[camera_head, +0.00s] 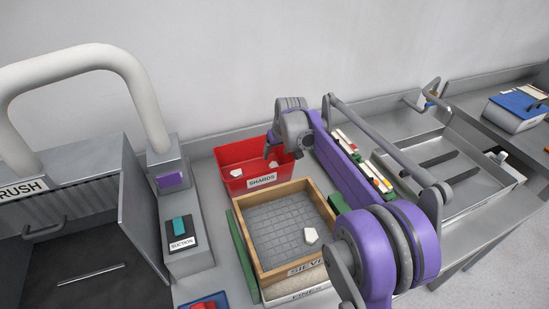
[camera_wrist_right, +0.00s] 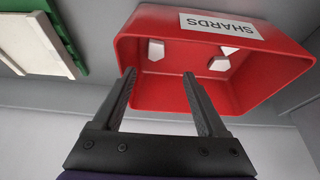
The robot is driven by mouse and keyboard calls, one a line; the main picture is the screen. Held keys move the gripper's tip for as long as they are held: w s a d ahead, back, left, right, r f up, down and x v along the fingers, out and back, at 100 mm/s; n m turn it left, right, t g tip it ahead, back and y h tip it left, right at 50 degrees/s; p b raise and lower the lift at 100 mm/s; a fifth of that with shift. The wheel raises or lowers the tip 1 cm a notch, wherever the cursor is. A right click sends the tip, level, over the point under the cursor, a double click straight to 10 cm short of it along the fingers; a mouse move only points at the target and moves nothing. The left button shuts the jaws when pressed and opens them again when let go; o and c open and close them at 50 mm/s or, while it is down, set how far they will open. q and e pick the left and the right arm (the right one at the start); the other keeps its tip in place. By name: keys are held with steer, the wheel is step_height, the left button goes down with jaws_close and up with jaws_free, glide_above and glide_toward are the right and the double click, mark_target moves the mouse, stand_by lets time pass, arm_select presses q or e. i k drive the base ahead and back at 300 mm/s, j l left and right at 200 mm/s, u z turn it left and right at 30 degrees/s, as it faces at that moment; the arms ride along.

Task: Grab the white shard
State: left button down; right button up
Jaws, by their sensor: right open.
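A white shard (camera_head: 311,235) lies on the mesh of the wooden-framed sieve (camera_head: 262,272). More white shards lie in the red SHARDS bin (camera_head: 232,156); one (camera_head: 236,172) shows at its left side in the head view. In the right wrist view, pale shards (camera_wrist_right: 156,50) and (camera_wrist_right: 219,63) lie apart inside the red bin (camera_wrist_right: 180,95). My right gripper (camera_head: 272,150) is at the red bin, pointing down. Its two fingers (camera_wrist_right: 158,78) are apart with nothing between them. My left gripper is not in view.
A grey metal tray (camera_head: 470,195) stands at the right, beside a rack of small coloured items (camera_head: 365,165). The SUCTION switch box (camera_head: 183,235) and the crusher hood (camera_head: 140,195) are at the left. A wall runs behind the bench.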

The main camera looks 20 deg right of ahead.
mark_target(311, 235)
steer(key=k+l, duration=0.35)
steer(key=l, duration=0.15)
steer(key=k+l, duration=0.75)
steer(key=l, duration=0.25)
